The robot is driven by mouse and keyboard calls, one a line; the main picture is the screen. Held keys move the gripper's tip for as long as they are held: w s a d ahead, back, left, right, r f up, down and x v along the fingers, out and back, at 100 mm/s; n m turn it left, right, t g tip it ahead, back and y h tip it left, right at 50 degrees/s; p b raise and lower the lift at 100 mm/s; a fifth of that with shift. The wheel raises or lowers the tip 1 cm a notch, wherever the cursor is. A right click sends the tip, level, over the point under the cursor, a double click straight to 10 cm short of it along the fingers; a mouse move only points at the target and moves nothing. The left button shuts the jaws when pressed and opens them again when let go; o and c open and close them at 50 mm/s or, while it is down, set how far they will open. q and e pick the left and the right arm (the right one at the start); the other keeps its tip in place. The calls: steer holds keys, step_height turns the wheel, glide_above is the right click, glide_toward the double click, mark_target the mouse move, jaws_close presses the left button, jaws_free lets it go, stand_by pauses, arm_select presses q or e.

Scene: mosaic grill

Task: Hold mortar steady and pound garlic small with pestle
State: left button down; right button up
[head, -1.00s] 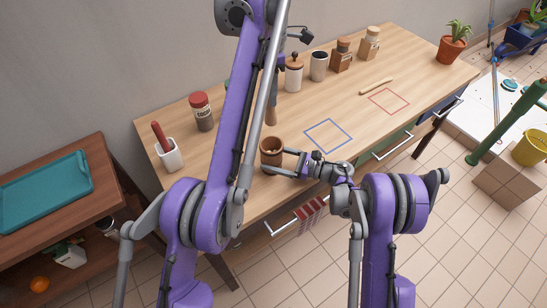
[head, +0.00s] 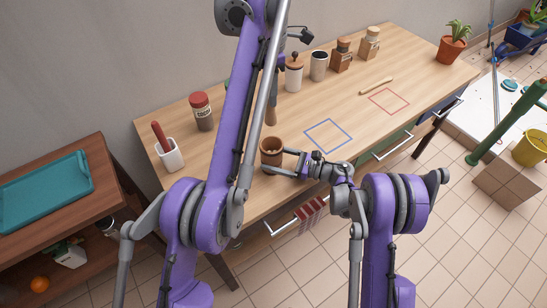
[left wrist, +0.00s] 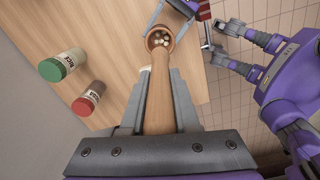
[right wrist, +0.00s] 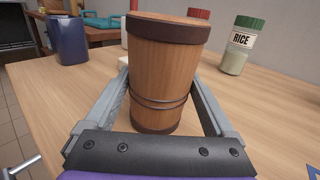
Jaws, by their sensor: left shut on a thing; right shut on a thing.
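The brown wooden mortar (head: 271,153) stands upright near the table's front edge; its banded side fills the right wrist view (right wrist: 168,75). My right gripper (right wrist: 162,103) is shut around its sides. Pale garlic pieces (left wrist: 166,41) lie inside the mortar in the left wrist view. My left gripper (left wrist: 161,76) is shut on the wooden pestle (left wrist: 160,110), which points towards the mortar's mouth. In the head view the pestle (head: 271,110) hangs roughly upright, its lower end apparently just above the rim. My purple arm hides most of the left gripper there.
A red-lidded jar (head: 202,112) and a white holder (head: 169,155) stand to the left. Several jars, including a white canister (head: 293,76), line the back. A wooden stick (head: 376,86) lies near the blue (head: 328,136) and red (head: 389,101) outlined squares, which are empty.

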mark_target(271, 125)
stand_by(0.4)
arm_select(q)
steer(key=shift+w+f, duration=0.2)
steer(key=shift+f, duration=0.1)
step_height(271, 125, down, 3)
steer(key=shift+s+f, duration=0.15)
steer(key=shift+f, duration=0.5)
steer(key=shift+f, duration=0.1)
steer(key=shift+f, duration=3.15)
